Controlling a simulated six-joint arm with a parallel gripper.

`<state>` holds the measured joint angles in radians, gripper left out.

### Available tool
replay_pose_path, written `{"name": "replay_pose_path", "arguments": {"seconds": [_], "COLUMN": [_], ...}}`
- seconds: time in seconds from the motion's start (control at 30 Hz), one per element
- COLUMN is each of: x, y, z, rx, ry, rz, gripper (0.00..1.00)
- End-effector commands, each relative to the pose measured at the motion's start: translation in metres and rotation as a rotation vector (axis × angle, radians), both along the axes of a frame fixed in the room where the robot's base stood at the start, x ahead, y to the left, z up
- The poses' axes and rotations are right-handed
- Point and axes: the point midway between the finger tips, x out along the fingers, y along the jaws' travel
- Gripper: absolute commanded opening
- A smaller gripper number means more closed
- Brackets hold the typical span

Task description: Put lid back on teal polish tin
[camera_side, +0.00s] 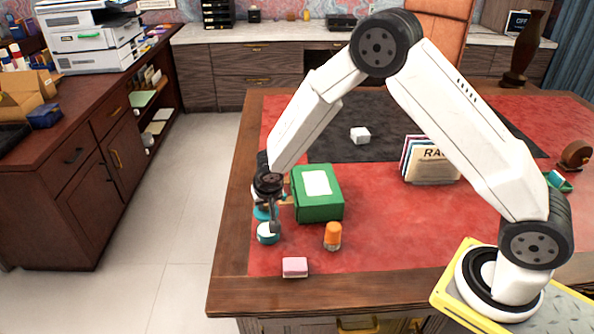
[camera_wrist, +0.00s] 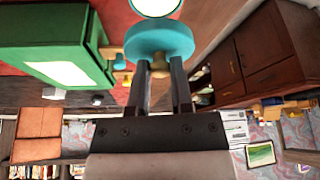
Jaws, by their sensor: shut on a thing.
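My gripper (camera_wrist: 162,66) is shut on a round teal lid (camera_wrist: 160,40), held at the fingertips. In the side view the lid (camera_side: 262,213) shows just below the fingers, near the desk's left edge. The teal polish tin (camera_side: 268,233) is close beside it, nearer the front, with a pale round top. In the wrist view the tin (camera_wrist: 157,6) is cut off by the top edge, just beyond the lid. The lid and tin look apart in the wrist view; the height between them is hard to tell.
A green box (camera_side: 318,208) with a white label stands close right of the gripper. A small wooden piece (camera_wrist: 116,58) with teal is beside it. An orange-capped bottle (camera_side: 332,236) and a pink block (camera_side: 295,267) are in front.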

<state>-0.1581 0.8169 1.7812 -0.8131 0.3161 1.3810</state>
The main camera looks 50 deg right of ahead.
Motion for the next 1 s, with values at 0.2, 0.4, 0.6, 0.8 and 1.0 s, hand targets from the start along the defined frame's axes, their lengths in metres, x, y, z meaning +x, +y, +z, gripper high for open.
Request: {"name": "replay_pose_path", "arguments": {"seconds": [0.2,0.4,0.6,0.8,1.0], "x": [0.000,0.000,0.000,0.000,0.000], "y": [0.000,0.000,0.000,0.000,0.000], "z": [-0.010,-0.023,-0.038,-0.050,-0.058], "rx": [0.000,0.000,0.001,-0.001,0.000], "ry": [0.000,0.001,0.002,0.000,0.000], "rz": [0.000,0.000,0.000,0.000,0.000], "gripper": [0.00,0.00,0.00,0.00,0.00]}}
